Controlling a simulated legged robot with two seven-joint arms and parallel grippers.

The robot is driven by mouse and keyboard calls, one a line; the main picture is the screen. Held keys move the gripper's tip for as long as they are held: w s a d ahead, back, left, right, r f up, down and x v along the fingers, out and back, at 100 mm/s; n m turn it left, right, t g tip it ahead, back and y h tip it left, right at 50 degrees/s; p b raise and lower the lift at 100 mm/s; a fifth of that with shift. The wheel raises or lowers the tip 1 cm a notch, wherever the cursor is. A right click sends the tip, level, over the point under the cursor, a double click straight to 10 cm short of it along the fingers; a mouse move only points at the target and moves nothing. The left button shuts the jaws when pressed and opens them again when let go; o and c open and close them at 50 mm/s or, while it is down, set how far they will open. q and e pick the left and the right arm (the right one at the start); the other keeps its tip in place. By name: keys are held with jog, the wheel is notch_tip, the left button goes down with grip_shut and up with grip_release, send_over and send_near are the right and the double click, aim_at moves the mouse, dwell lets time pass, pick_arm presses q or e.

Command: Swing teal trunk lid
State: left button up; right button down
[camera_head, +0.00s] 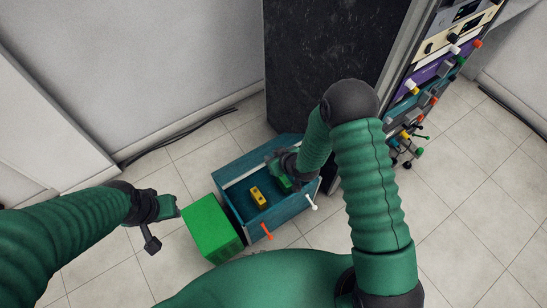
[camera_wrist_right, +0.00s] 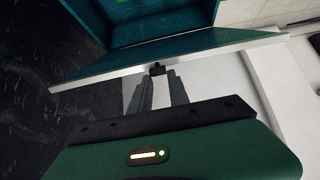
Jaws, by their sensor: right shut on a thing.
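The teal trunk (camera_head: 292,208) stands on the floor at the middle of the head view. Its inside shows from above, with a yellow block (camera_head: 258,197) in it. My right gripper (camera_wrist_right: 159,76) reaches to the trunk; in the right wrist view its two fingers are at the pale edge of a teal panel, the trunk lid (camera_wrist_right: 180,52), and it is shut on that edge. In the head view my arm and hand hide the contact. My left gripper (camera_head: 178,208) is left of the trunk, apart from it; its jaw opening is too small to tell.
A bright green box (camera_head: 212,229) stands against the trunk's left side, close to my left gripper. A tall dark cabinet (camera_head: 325,50) is behind the trunk. A panel with several coloured knobs (camera_head: 440,60) is at the right. Tiled floor is free at the left and right.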

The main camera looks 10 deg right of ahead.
jog(key=shift+w+r, duration=0.1)
jog(key=shift+w+a+r+p, duration=0.15)
jog(key=shift+w+r+p, duration=0.05)
jog(key=shift+w+r, duration=0.3)
jog(key=shift+w+a+r+p, duration=0.2)
jog(key=shift+w+r, duration=0.15)
jog(key=shift+w, duration=0.15)
jog(key=w+a+r, duration=0.1)
jog(key=w+r, duration=0.2)
jog(key=w, duration=0.2)
jog(key=shift+a+p, duration=0.4)
jog(key=shift+p, duration=0.05)
jog(key=shift+w, duration=0.1)
jog(key=w+a+r+b, duration=0.2)
jog(key=w+a, duration=0.1)
jog(key=w, duration=0.4)
jog(key=shift+w, duration=0.35)
